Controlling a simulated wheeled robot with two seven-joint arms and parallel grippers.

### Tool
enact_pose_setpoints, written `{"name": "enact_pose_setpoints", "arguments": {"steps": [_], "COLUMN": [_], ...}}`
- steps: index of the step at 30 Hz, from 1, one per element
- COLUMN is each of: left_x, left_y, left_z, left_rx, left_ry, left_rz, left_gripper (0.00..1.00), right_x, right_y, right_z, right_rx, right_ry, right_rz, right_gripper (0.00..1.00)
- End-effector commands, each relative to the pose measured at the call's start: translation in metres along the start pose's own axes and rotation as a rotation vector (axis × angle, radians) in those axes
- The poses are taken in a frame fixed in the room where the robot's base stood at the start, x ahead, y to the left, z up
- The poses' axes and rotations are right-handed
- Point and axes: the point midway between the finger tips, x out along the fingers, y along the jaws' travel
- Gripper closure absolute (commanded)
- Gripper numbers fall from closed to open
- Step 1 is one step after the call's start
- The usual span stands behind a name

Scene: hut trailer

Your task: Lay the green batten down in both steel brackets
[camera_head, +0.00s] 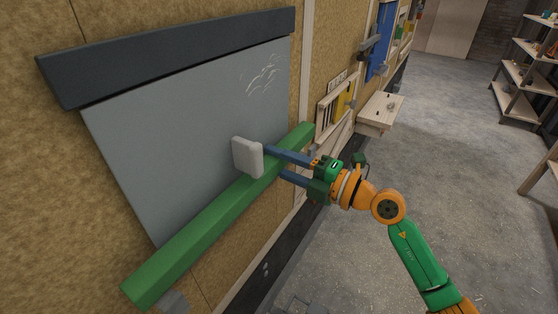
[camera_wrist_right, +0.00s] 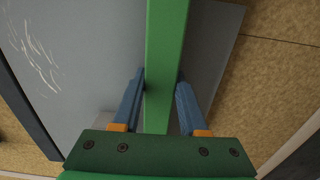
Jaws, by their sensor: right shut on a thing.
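The long green batten (camera_head: 200,231) runs slantwise along the wall, from the lower left to the upper right, in front of the grey board. My right gripper (camera_head: 275,161) is shut on the batten towards its right end. In the right wrist view its two blue fingers (camera_wrist_right: 161,88) press on both sides of the batten (camera_wrist_right: 166,50). A grey bracket (camera_head: 174,303) shows partly below the left end, and a small grey piece, perhaps the other bracket (camera_head: 312,152), is near the right end. I cannot tell whether the batten rests in either. My left gripper is not in view.
A pale block (camera_head: 247,157) stands out at the board just behind the fingertips. The grey board (camera_head: 190,110) has a dark bar (camera_head: 180,50) along its top. A small wooden wall shelf (camera_head: 380,110) is further right. The floor at right is mostly clear.

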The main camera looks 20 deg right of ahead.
Motion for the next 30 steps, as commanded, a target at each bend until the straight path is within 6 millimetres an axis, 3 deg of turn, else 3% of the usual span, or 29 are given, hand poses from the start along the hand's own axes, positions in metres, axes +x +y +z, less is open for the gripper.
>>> {"name": "enact_pose_setpoints", "arguments": {"steps": [30], "left_x": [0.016], "left_y": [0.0], "left_z": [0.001], "left_rx": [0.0], "left_ry": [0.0], "left_rz": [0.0], "left_gripper": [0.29], "right_x": [0.0], "right_y": [-0.024], "right_z": [0.0], "right_rx": [0.001], "right_ry": [-0.001], "right_rz": [0.002], "right_gripper": [1.0]}}
